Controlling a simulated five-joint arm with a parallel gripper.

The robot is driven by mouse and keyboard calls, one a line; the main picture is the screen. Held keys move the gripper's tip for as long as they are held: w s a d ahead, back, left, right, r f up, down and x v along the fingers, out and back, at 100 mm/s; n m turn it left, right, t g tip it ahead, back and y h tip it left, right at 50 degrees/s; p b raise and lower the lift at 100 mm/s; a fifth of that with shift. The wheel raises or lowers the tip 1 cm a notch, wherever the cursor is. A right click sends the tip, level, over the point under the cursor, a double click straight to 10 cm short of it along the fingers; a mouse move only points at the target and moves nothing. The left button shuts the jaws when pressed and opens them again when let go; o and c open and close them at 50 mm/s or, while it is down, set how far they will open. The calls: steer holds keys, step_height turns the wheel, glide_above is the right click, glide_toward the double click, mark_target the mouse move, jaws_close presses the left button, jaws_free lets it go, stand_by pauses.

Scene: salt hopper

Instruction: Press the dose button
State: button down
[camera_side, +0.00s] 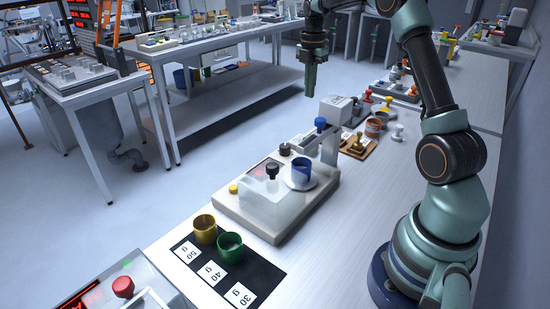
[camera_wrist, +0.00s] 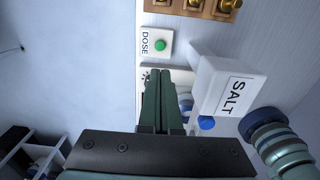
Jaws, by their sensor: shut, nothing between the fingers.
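The green dose button (camera_wrist: 161,45) sits on a pale plate with the label DOSE in the wrist view. I cannot make it out in the side view. The white salt hopper (camera_wrist: 214,90) with a SALT label is just right of it in the wrist view; it also appears in the side view (camera_side: 335,108). My gripper (camera_wrist: 157,72) has its dark green fingers together and empty. In the wrist view the fingertips appear just below the button. In the side view my gripper (camera_side: 310,92) hangs pointing down, well above the bench, left of the hopper.
A blue cup (camera_side: 302,171) stands on a balance (camera_side: 231,204) nearer the side camera. A yellow cup (camera_side: 205,229) and a green cup (camera_side: 230,246) stand on a black mat (camera_side: 273,277). A wooden holder (camera_wrist: 197,8) with brass pieces lies beyond the button in the wrist view.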

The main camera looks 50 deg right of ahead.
step_height(320, 180, down, 14)
stand_by(0.8)
steer(key=shift+s+f, duration=0.1)
steer(key=shift+f, duration=1.05)
step_height(320, 180, up, 15)
steer(key=shift+w, duration=0.3)
stand_by(0.3)
